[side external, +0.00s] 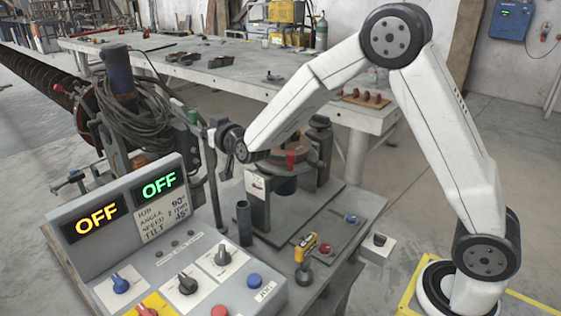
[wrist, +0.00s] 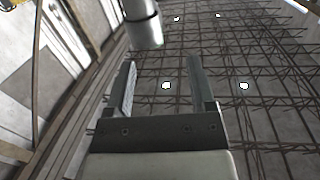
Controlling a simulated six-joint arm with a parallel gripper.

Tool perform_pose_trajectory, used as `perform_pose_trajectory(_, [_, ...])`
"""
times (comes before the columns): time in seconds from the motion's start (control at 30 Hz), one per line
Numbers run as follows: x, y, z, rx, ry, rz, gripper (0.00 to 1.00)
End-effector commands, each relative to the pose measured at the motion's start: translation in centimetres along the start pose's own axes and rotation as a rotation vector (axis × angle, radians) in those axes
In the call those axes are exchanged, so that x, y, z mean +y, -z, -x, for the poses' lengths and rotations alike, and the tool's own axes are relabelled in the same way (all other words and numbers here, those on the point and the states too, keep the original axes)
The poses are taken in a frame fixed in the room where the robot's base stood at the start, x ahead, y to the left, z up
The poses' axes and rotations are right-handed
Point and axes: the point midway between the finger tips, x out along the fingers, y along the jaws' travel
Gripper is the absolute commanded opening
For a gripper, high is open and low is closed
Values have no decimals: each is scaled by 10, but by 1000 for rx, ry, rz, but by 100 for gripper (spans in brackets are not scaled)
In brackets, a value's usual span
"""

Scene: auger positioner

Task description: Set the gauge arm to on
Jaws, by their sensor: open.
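My gripper (wrist: 160,65) is open in the wrist view, with nothing between its two fingers. The wrist view faces roof trusses, and a grey cylinder (wrist: 143,25) stands beyond the fingertips. In the side view the arm's end is beside the hose-wrapped machine, behind the control panel (side external: 120,215); its fingers are hard to make out there. The panel has an amber OFF display (side external: 97,219) and a green OFF display (side external: 159,184). No label shows which part is the gauge arm.
Panel knobs include a blue one (side external: 120,284) and black ones (side external: 187,284); a blue button (side external: 254,281) sits at right. A dark upright tube (side external: 244,222) and a red-topped clamp (side external: 291,162) stand behind. A long workbench (side external: 225,72) lies farther back.

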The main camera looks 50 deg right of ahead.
Motion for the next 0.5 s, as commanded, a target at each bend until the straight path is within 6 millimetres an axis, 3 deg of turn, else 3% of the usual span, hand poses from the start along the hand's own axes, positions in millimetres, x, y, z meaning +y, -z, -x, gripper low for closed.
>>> perform_pose_trajectory(0.5, [8,-43,52,-321,64,17,70])
